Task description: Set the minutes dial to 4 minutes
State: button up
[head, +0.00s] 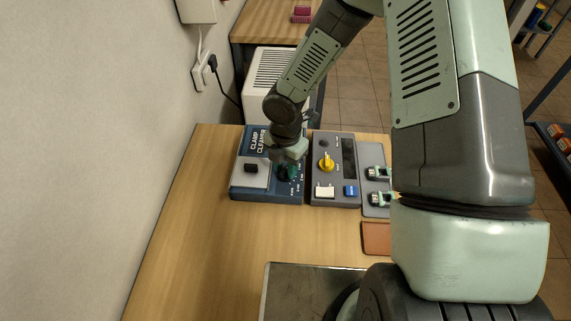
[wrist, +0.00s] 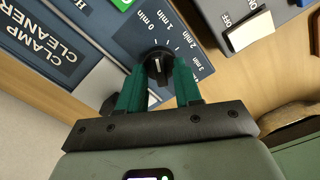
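The minutes dial (wrist: 158,65) is a round black knob with a pale pointer line, on the blue clamp cleaner panel (head: 237,190). Labels from 0 min to 4 min curve around its upper and right side in the wrist view. The pointer line looks near the 0 min side, but its exact reading is hard to tell. My gripper (wrist: 159,77) has its green fingers drawn close on both sides of the knob, with hardly a gap seen. In the head view my gripper (head: 288,171) hides the dial.
The cleaner also has a black switch (head: 251,168) on a light plate. The front left wooden tabletop (head: 195,245) is clear.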

grip_shut()
jog(key=shift+m, duration=0.3)
jog(key=m, duration=0.5)
jog(key=shift+m, duration=0.3)
jog(key=m, duration=0.5)
jog(key=shift+m, duration=0.3)
jog(key=m, duration=1.2)
